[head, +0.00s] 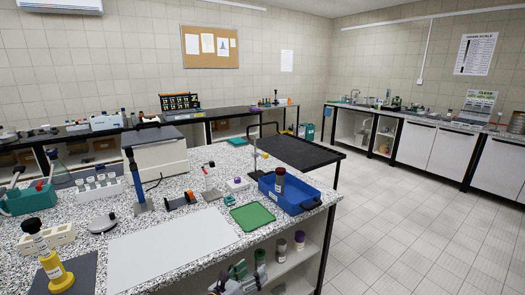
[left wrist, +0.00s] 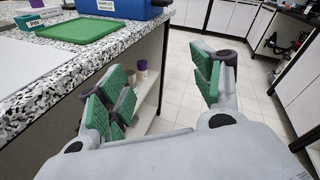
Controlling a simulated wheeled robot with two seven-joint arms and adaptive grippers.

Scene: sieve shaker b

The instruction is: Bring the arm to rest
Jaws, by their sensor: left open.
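My left gripper (head: 240,273) shows at the bottom of the head view, low in front of the speckled bench (head: 285,236) and beside its open shelf. In the left wrist view, my left gripper (left wrist: 160,88) has its green-padded fingers wide apart, with only floor and shelf between them. It holds nothing and is apart from the bench edge. My right gripper is not in view.
A blue bin (head: 305,193) with a dark-capped bottle (head: 279,180) stands near the bench's right corner, behind a green mat (head: 252,216). A white sheet (head: 170,248) lies to the left. Open tiled floor (head: 410,215) is on the right.

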